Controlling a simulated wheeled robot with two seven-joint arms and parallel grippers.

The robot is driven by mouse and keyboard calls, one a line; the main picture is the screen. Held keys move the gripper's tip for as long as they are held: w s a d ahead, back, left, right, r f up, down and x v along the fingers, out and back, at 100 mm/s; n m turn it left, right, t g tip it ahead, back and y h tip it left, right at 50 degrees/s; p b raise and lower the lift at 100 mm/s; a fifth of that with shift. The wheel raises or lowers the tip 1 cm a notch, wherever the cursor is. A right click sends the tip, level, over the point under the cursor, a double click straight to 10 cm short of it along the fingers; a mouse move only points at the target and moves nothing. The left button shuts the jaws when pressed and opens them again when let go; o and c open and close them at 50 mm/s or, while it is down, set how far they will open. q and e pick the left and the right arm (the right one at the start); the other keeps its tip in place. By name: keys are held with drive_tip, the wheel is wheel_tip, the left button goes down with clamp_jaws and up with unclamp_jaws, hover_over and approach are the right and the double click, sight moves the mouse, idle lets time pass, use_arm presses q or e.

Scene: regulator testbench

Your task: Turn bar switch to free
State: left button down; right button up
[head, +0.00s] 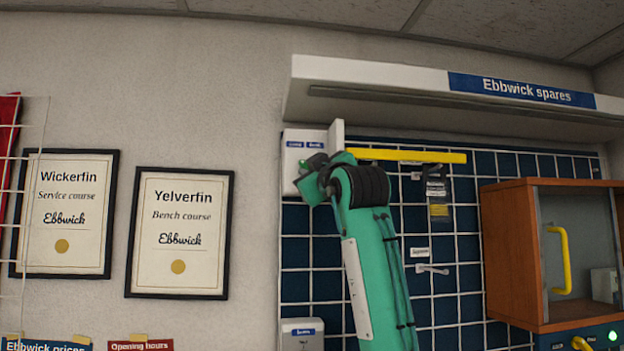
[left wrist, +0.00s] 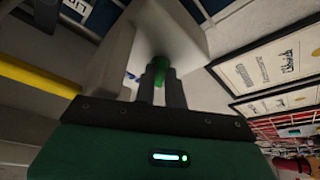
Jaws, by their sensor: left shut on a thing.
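A white switch box (head: 301,152) with two small blue labels hangs at the upper left of the blue wall grid. The labels are too small to read. My left gripper (head: 308,178) is at the box's lower right; its wrist and arm hide part of the box. In the left wrist view the two dark fingers (left wrist: 160,84) are shut on a green piece, the bar switch (left wrist: 160,69), in front of the white box (left wrist: 180,32). Its setting is hidden by the fingers. My right gripper is not in view.
A yellow bar (head: 410,156) runs along the grid top, right of the switch box, under a white shelf (head: 380,80). A wooden cabinet (head: 510,255) with a yellow handle (head: 561,262) stands to the right. Framed certificates (head: 180,232) hang on the left wall.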

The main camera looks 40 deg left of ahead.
use_arm(q)
drive_tip(key=shift+s+a+r+m+t+h+b, duration=0.15)
drive_tip(key=shift+m+t+h+b, duration=1.4)
drive_tip(key=shift+m, duration=2.2)
drive_tip(key=shift+s+a+f+m+t+h+b, duration=0.2)
drive_tip(key=shift+m+t+h+b, duration=1.3)
drive_tip(key=shift+m, duration=2.2)
drive_tip(key=shift+s+a+r+m+t+h+b, duration=0.2)
drive_tip(key=shift+m+t+h+b, duration=0.65)
drive_tip(key=shift+m+b, duration=2.15)
drive_tip(key=shift+d+m+p, duration=0.1)
drive_tip(key=shift+m+p, duration=0.65)
drive_tip(key=shift+m, duration=0.2)
drive_tip(key=c, duration=1.7)
unclamp_jaws()
drive_tip(key=shift+c, duration=0.2)
drive_tip(key=shift+d, duration=0.1)
drive_tip(key=shift+s, duration=0.1)
